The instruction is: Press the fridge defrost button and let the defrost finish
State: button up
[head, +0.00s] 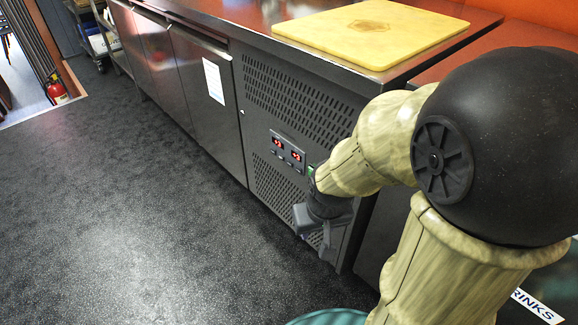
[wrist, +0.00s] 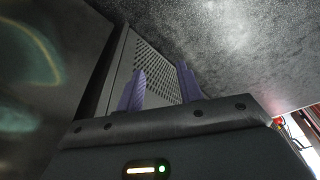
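The fridge (head: 205,85) is a long dark steel counter unit with closed doors and a perforated end section. Its control panel (head: 287,150) has two red displays and small buttons below them; which is the defrost button is too small to tell. My gripper (head: 318,238) hangs low in front of the lower vent, below and right of the panel. In the wrist view, its two purple-grey fingers (wrist: 160,88) stand apart with nothing between them. The perforated vent shows beyond them (wrist: 160,58). The control panel is not visible there.
A yellow cutting board (head: 372,30) lies on the counter top. A small green part (head: 311,172) shows beside my wrist; I cannot tell what it belongs to. The dark floor (head: 130,200) at left is clear. A fire extinguisher (head: 57,92) and a cart (head: 98,38) stand far back.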

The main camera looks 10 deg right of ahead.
jog(key=shift+c, duration=0.5)
grip_shut()
dwell(1.4)
